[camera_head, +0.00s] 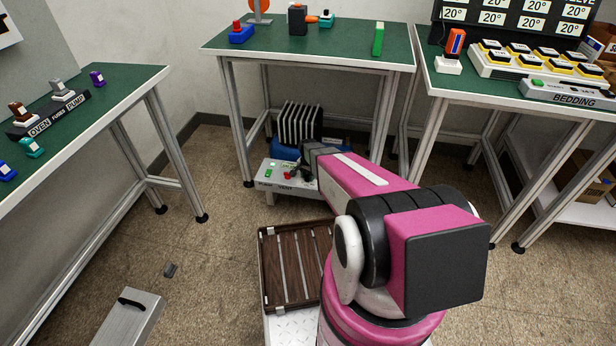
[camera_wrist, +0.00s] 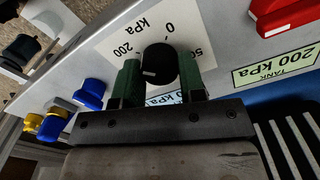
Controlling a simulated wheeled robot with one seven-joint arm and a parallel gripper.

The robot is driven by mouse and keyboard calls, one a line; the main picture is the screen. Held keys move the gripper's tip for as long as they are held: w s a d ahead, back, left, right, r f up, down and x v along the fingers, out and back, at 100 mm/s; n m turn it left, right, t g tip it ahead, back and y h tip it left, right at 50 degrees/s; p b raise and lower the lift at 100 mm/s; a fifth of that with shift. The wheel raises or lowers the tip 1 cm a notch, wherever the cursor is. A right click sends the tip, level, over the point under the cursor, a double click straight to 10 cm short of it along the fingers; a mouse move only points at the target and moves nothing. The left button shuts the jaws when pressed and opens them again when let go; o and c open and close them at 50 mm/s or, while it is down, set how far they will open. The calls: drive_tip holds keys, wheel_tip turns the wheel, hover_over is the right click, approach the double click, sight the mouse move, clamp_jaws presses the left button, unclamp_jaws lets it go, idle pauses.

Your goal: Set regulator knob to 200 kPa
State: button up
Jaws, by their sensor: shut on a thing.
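In the wrist view the black regulator knob (camera_wrist: 159,62) stands on a pale scale plate (camera_wrist: 108,45) marked 0, 200 and a partly hidden 50-something. My gripper (camera_wrist: 160,75) is shut on the knob, with one green-padded finger on each side. A white mark shows on the knob's left side, below the level of the 200. I cannot tell exactly which value it points at. A tank label (camera_wrist: 275,68) reads 200 kPa, upside down. In the head view my gripper (camera_head: 301,164) is at the low panel (camera_head: 270,180) under the back table; the knob is hidden there.
A red part (camera_wrist: 285,15), blue knobs (camera_wrist: 90,93) and yellow knobs (camera_wrist: 48,125) are close to the gripper on the panel. A ribbed black unit (camera_head: 297,122) stands behind it. A wooden slatted tray (camera_head: 263,265) lies beside my base. Table legs flank the panel.

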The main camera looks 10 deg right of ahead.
sight(308, 177)
drive_tip(key=o, duration=0.9)
wheel_tip(308, 177, up, 11)
drive_tip(key=shift+f, duration=0.1)
drive_tip(key=s+r+n, duration=0.3)
drive_tip(key=s+r, duration=0.2)
drive_tip(key=s, duration=0.2)
drive_tip(key=s+r+n, duration=0.2)
drive_tip(key=s+r, duration=0.3)
drive_tip(key=s, duration=0.2)
drive_tip(key=s+r+n, duration=0.3)
drive_tip(key=s+r, duration=0.3)
drive_tip(key=s, duration=0.1)
drive_tip(key=shift+s+r+n, duration=0.1)
drive_tip(key=shift+s+n, duration=0.05)
drive_tip(key=shift+n, duration=0.15)
idle(0.6)
